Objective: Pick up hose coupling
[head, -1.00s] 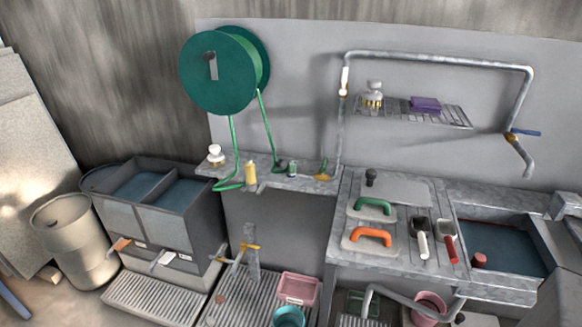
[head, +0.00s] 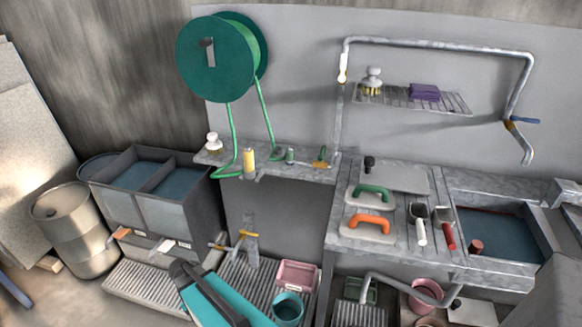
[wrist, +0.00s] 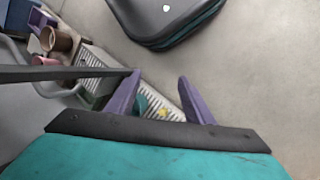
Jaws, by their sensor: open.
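I cannot tell for sure which thing is the hose coupling. Small green fittings stand on the wall ledge in the head view: a short green piece (head: 290,156) and a green and yellow piece (head: 321,160). The green hose (head: 268,125) hangs from the reel to the same ledge. My gripper (wrist: 158,88) shows in the wrist view with two purple fingers spread apart and nothing held between them. Beyond the fingers lies slatted grating, far from them. In the head view my teal arm part is at the bottom, well below the ledge; the fingertips are not clear there.
The ledge (head: 215,159) also holds a yellow cylinder (head: 249,161) and a white-topped bottle (head: 213,143). Brass taps (head: 240,237), a pink tub (head: 297,274) and a teal bucket (head: 288,307) are below.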

